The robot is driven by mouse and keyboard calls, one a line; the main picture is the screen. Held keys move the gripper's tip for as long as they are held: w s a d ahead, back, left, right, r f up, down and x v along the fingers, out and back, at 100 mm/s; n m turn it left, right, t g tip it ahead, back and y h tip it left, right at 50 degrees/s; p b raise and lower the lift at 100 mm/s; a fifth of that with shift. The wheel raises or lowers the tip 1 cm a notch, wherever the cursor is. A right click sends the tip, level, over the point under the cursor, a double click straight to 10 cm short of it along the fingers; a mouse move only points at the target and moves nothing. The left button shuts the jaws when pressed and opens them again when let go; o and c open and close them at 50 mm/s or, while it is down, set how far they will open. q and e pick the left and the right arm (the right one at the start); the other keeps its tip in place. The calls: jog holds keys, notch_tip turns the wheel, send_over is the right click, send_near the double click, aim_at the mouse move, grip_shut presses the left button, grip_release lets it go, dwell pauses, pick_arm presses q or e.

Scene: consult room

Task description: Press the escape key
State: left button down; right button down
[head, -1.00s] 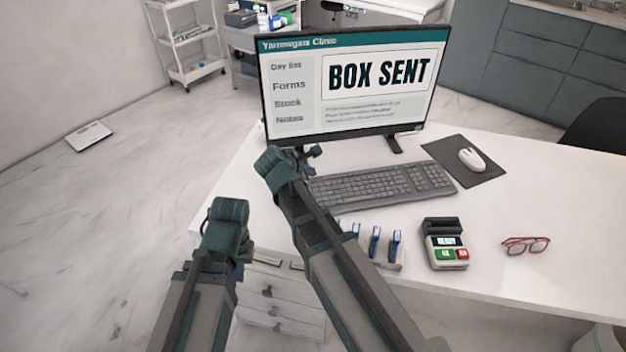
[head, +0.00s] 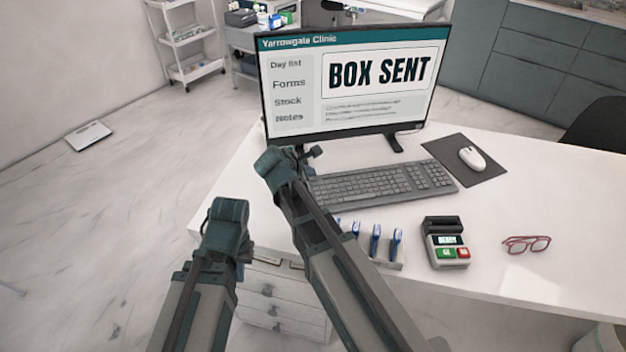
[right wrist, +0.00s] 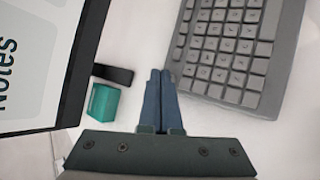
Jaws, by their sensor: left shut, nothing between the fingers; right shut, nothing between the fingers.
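The grey keyboard (head: 385,182) lies on the desk in front of the monitor. It also shows at the upper right in the right wrist view (right wrist: 235,50). My right gripper (right wrist: 160,75) is shut and empty, its fingertips beside the keyboard's back-left corner, where the escape key (right wrist: 187,84) seems to be; its label is unreadable. I cannot tell whether the tips touch anything. In the head view my right arm hides this corner.
The monitor (head: 345,85) stands behind the keyboard and reads "BOX SENT". A teal block (right wrist: 102,103) lies near its foot. A mouse (head: 471,158), a card terminal (head: 446,243), red glasses (head: 526,244) and a rack of blue items (head: 377,243) are on the desk.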

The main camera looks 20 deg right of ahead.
jog(key=shift+f+b, duration=0.35)
jog(key=shift+f, duration=0.1)
dwell(0.6)
jog(key=shift+r, duration=0.1)
jog(key=shift+r+p, duration=0.7)
jog(key=shift+p, duration=0.1)
notch_tip(320, 180, up, 5)
jog(key=p, duration=0.5)
dwell(0.8)
